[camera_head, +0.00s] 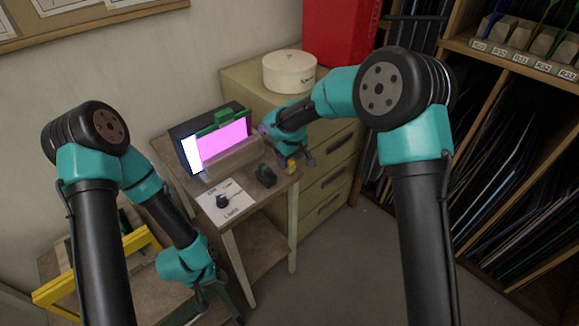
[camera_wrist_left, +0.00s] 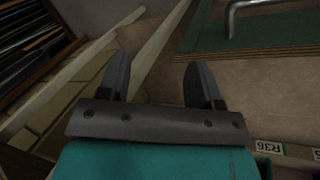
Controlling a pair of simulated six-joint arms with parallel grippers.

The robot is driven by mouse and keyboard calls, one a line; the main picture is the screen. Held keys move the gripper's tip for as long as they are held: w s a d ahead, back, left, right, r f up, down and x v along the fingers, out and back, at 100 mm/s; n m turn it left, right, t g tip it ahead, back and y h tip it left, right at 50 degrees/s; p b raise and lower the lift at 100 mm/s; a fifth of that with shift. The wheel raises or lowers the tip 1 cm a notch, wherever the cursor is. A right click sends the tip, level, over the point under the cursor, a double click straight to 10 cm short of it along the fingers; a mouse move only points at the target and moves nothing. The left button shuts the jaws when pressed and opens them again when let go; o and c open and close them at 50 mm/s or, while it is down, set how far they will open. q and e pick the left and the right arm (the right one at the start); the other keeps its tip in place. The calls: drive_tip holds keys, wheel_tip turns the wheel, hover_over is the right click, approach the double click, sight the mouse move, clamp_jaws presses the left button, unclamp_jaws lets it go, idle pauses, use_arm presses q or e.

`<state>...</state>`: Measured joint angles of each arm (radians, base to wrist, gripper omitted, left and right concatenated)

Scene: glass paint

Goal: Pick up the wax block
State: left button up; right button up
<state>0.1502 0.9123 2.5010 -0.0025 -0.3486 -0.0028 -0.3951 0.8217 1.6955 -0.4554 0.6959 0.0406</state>
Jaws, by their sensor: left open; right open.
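I cannot tell for sure which thing is the wax block; a small yellow piece (camera_head: 292,167) at the right edge of the small table may be it. My right gripper (camera_head: 297,161) is open just over that edge, close to the yellow piece and partly covering it. Whether it touches the piece I cannot tell. My left gripper (camera_head: 213,290) is open and low at the lower left, in front of the small table. In the left wrist view my left gripper (camera_wrist_left: 158,72) has its fingers apart with nothing between them.
A small dark block (camera_head: 266,176) and a paper sheet (camera_head: 226,203) with a black item lie on the small table. A lit pink panel (camera_head: 226,143) stands behind. A yellow frame (camera_head: 95,268) is at left. Drawers (camera_head: 331,177) stand right of the table.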

sight(289, 164)
wheel_tip(289, 164, down, 3)
drive_tip(key=shift+w+a+f, duration=0.1)
drive_tip(key=shift+w, duration=0.05)
idle(0.4)
drive_tip(key=c, duration=1)
drive_tip(key=shift+r, duration=1.75)
drive_tip(key=s+r, duration=0.1)
drive_tip(key=s, duration=1.5)
drive_tip(key=shift+a+r, duration=0.25)
drive_tip(key=shift+a, duration=0.1)
